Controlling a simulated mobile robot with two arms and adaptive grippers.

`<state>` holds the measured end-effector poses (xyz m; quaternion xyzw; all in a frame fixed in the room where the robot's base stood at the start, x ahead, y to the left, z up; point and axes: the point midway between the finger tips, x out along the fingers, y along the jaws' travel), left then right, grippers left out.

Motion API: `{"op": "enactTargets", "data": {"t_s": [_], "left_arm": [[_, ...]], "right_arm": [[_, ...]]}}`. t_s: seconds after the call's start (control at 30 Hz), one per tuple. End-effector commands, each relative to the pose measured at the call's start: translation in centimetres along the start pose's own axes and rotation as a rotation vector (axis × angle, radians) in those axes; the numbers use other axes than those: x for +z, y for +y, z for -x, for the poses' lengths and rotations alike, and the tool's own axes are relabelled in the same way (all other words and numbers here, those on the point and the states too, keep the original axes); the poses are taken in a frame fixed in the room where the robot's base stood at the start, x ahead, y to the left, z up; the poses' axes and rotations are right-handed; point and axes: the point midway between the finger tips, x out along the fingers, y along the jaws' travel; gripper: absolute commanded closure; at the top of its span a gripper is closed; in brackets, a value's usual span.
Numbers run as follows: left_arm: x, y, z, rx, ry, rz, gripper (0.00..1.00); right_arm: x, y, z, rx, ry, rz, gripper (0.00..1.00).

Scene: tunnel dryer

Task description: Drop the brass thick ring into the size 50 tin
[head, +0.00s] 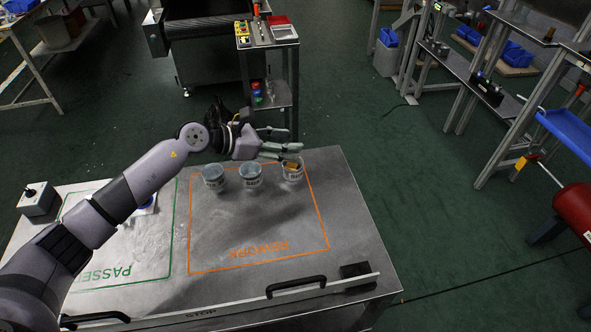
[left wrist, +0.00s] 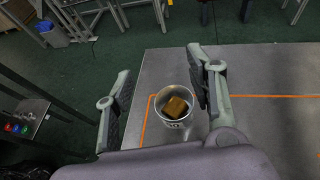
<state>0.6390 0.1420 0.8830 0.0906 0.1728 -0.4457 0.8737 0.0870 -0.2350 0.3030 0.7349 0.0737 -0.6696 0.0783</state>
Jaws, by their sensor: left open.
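The brass thick ring (head: 292,165) sits tilted inside the rightmost of three tins on the table, its top near the rim. The left wrist view also shows the brass ring (left wrist: 176,107) within the tin's wall (left wrist: 163,93). My left gripper (head: 291,142) is open and empty, just above and behind that tin. In the left wrist view the two fingers of the left gripper (left wrist: 158,68) are wide apart. My right gripper is not in view.
The middle tin (head: 250,176) and left tin (head: 214,179) stand close by in the orange-outlined rework area (head: 259,251). Bare table lies in front of them. A green-outlined area (head: 152,268) lies left, and a grey switch box (head: 38,199) sits at the far left.

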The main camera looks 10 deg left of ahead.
Motion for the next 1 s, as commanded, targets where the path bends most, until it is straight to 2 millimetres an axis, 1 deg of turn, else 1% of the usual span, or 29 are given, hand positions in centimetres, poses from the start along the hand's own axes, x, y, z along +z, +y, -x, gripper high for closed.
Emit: {"op": "enactTargets", "data": {"t_s": [0.17,0.27,0.37,0.6,0.7,0.83,1.0], "left_arm": [[-0.1,0.0,0.1,0.000,0.002,0.001,0.50],[-0.2,0.1,0.7,0.001,0.003,0.001,0.50],[-0.2,0.1,2.0,0.003,0.003,0.000,0.50],[-0.3,0.1,7.2,0.002,0.006,0.000,0.50],[-0.2,0.0,9.1,0.002,0.005,0.000,0.50],[-0.2,0.1,10.9,0.001,0.003,0.001,0.50],[-0.1,0.0,11.9,-0.001,0.001,0.000,0.50]], "right_arm": [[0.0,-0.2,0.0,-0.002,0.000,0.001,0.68],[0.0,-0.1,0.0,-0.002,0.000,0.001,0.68],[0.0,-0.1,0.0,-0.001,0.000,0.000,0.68],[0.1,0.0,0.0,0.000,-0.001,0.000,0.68],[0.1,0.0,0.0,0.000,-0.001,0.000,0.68],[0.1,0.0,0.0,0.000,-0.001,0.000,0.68],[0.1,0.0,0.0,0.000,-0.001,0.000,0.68]]}}
